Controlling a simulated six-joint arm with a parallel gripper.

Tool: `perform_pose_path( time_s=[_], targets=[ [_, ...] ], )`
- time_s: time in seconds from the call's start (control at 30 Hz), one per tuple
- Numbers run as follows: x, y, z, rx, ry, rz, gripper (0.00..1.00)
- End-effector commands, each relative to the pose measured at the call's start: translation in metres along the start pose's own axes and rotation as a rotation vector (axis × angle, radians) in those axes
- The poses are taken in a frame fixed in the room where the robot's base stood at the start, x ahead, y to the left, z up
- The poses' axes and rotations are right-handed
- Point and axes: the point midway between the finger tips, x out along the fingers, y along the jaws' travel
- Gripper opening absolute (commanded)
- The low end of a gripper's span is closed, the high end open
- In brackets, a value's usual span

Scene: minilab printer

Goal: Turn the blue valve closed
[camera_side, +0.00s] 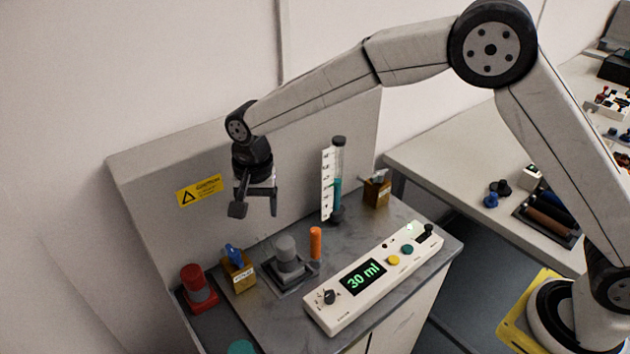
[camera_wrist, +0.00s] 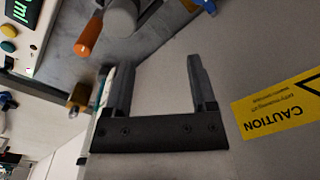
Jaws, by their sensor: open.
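The blue valve (camera_side: 233,254) is a small blue handle on top of a brass-coloured block (camera_side: 240,275) with a white label, at the left of the grey bench. In the wrist view, a blue piece that looks like this handle (camera_wrist: 207,5) shows at the top edge, mostly cut off. My gripper (camera_side: 256,207) is open and empty, pointing down in the air above the back of the bench. It is above and slightly right of the valve and apart from it. Its two fingers also show spread in the wrist view (camera_wrist: 160,68).
A red-capped part (camera_side: 197,285) stands left of the valve. A grey knob (camera_side: 287,255) and an orange cylinder (camera_side: 315,242) stand to its right. A measuring cylinder (camera_side: 337,180), a second brass block (camera_side: 377,190) and a control panel (camera_side: 350,300) reading 30 ml are farther right. The back wall carries a caution label (camera_side: 199,190).

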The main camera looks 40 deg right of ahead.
Motion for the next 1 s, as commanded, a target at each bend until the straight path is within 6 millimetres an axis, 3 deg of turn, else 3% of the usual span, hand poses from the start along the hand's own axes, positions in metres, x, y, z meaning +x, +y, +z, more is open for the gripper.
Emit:
perform_pose_path(
  time_s=[0.1,0.3,0.73,1.0],
  targets=[
    [0.007,-0.026,0.013,0.055,-0.009,0.016,0.72],
    [0.012,-0.050,0.027,0.121,-0.015,0.032,0.72],
    [0.017,-0.054,0.030,0.139,-0.017,0.037,0.72],
    [0.041,-0.053,0.031,0.139,-0.017,0.039,0.72]
  ],
)
